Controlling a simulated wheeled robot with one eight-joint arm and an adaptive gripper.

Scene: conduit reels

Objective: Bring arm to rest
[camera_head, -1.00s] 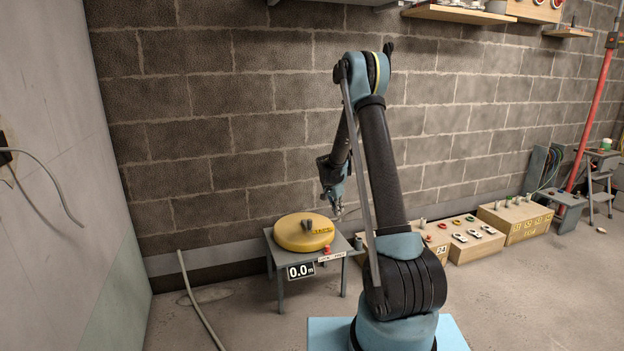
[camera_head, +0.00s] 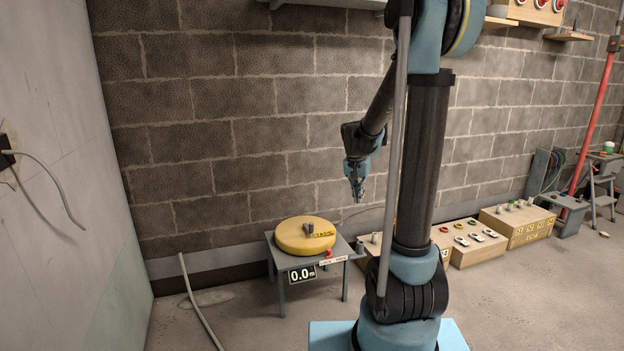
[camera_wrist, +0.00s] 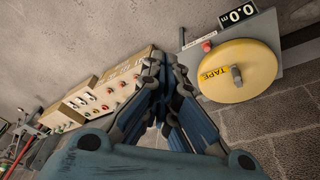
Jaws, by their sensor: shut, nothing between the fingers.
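My gripper (camera_head: 357,197) hangs from my folded blue and black arm, fingers pointing down, in front of the block wall. It is above and to the right of the yellow tape reel and touches nothing. In the wrist view my gripper (camera_wrist: 160,62) shows its fingertips together with nothing between them. The yellow reel (camera_head: 290,240), marked TAPE, lies flat on a small grey table (camera_head: 335,249); it also shows in the wrist view (camera_wrist: 250,82). A display on the table front (camera_head: 301,274) reads 0.0 m.
Wooden boxes (camera_head: 525,228) with coloured fittings line the wall base at right. A shelf (camera_head: 567,34) is above, and a red pole (camera_head: 595,115) and grey step stool (camera_head: 603,185) stand far right. A loose pale conduit (camera_head: 196,305) rises at left. The floor at front right is clear.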

